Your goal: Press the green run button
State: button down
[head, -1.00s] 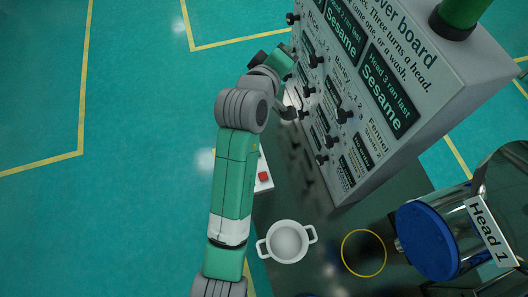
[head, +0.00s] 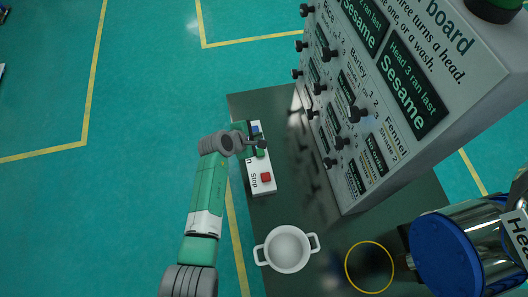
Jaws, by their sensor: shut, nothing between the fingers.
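The white control box (head: 263,189) lies on the dark bench near its left edge. It bears a red button (head: 266,177) beside the label "Stop", and a blue button (head: 254,130) at its far end. Between them a bit of green (head: 262,153) shows beside a mostly covered label, probably the green run button. My gripper (head: 262,145) is shut and empty, over the box at this green spot. My wrist hides part of the box. I cannot tell whether the fingertips touch the button.
The grey changeover board (head: 440,110) with several black knobs stands close to the right of the box. A white two-handled pot (head: 287,249) is nearer on the bench, with a yellow ring (head: 369,267) and a blue-lidded vessel (head: 455,255) to its right.

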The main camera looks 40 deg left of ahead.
aim_at(260, 153)
jog(key=shift+f, duration=0.2)
notch_tip(260, 153, down, 8)
jog(key=b, duration=0.8)
jog(key=shift+f, duration=0.25)
dwell(1.5)
jog(key=shift+f+b, duration=0.4)
jog(key=shift+b, duration=0.05)
jog(key=shift+f+b, duration=0.3)
jog(key=shift+f, duration=0.15)
dwell(0.5)
dwell(0.3)
jog(key=shift+r+p, duration=0.9)
jog(key=shift+p, duration=0.05)
